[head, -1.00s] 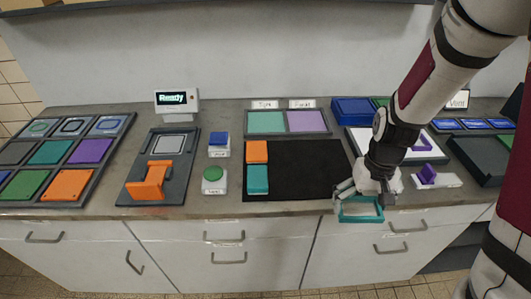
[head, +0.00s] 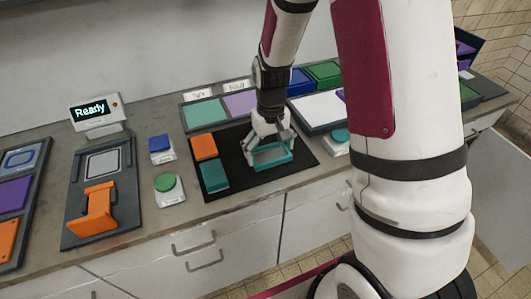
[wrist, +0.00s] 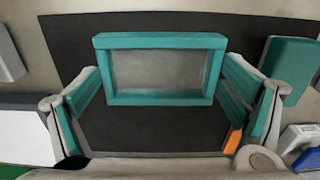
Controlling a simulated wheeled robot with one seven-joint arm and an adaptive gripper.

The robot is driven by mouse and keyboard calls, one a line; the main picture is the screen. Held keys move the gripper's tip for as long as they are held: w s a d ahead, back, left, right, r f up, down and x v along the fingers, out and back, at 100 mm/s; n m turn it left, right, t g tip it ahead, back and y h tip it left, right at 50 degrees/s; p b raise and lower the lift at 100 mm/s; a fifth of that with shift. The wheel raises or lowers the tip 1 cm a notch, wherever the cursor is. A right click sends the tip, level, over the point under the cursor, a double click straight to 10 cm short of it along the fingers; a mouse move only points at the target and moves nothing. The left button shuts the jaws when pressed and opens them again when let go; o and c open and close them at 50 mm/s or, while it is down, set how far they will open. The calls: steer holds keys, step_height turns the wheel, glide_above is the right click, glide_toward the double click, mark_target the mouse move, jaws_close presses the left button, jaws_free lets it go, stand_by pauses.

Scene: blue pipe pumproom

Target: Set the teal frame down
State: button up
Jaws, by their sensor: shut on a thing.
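The teal frame (head: 272,166) is a rectangular rim around a grey middle. My gripper (head: 270,148) is shut on it, with one finger at each side. The head view places the frame over the right part of the black mat (head: 236,188). Whether its underside touches the mat I cannot tell. In the wrist view the teal frame (wrist: 160,41) appears level between the two fingers of my gripper (wrist: 160,88), with the dark mat (wrist: 150,130) behind it.
An orange block (head: 204,148) and a teal block (head: 215,177) lie on the mat's left side. A tray with green and purple tiles (head: 204,112) lies behind the mat. Green (head: 167,184) and blue (head: 159,143) buttons stand to the left. A white board (head: 318,110) lies to the right.

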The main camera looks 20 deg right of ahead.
mark_target(267, 148)
steer(key=shift+w+f, duration=0.2)
steer(key=shift+w, duration=0.9)
steer(key=shift+f, duration=1.65)
steer(key=shift+f, duration=0.2)
steer(key=o, duration=0.9)
steer(key=shift+r, duration=0.1)
